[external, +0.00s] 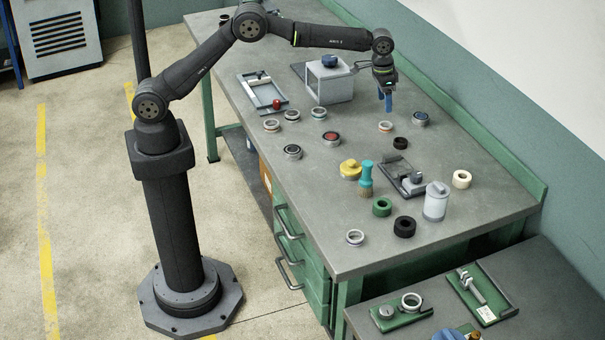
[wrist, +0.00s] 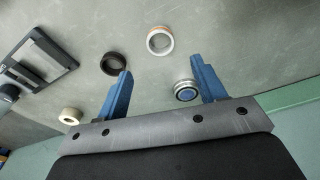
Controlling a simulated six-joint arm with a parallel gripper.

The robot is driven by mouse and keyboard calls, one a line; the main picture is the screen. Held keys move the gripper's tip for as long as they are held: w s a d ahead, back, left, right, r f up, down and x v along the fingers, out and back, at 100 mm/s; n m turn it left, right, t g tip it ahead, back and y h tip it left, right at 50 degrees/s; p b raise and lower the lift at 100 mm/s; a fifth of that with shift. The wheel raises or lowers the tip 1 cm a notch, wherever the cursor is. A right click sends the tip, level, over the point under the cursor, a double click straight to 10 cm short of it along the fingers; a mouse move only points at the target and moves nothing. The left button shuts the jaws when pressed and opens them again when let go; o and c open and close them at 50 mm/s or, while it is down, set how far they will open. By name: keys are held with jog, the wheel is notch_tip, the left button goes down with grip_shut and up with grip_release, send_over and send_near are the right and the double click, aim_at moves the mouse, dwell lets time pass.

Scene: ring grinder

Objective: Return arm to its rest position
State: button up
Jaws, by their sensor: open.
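My gripper (external: 386,97) has blue fingers and hangs over the far part of the grey workbench (external: 300,205), beside the grey box-shaped machine (external: 329,80). In the wrist view my gripper (wrist: 163,92) shows its two blue fingers spread wide apart with nothing between them. Below the fingers lie a metal ring with a copper-coloured inside (wrist: 160,40), a black ring (wrist: 114,63) and a metal ring with a blue centre (wrist: 187,90), all apart from the fingers as far as I can tell.
Several rings and tape rolls lie about the bench, with a yellow part (external: 350,169), a teal brush (external: 366,180), a grey clamp fixture (external: 403,176) and a white canister (external: 436,201). A tray with a red knob (external: 262,92) lies left of the machine. A green wall (external: 480,130) edges the back.

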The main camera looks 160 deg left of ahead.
jog(key=f, duration=0.5)
jog(key=a+f, duration=0.1)
jog(key=f, duration=0.2)
jog(key=shift+f, duration=0.25)
jog(key=shift+w+a+r, duration=0.1)
jog(key=shift+r, duration=0.25)
notch_tip(320, 180, up, 3)
jog(key=shift+r, duration=0.2)
jog(key=w+d+r, duration=0.8)
jog(key=d+r, duration=0.2)
jog(key=r, duration=0.2)
jog(key=w+d+n, duration=0.2)
jog(key=w+d, duration=2.3)
jog(key=d, duration=0.4)
jog(key=shift+f, duration=0.1)
dwell(2.0)
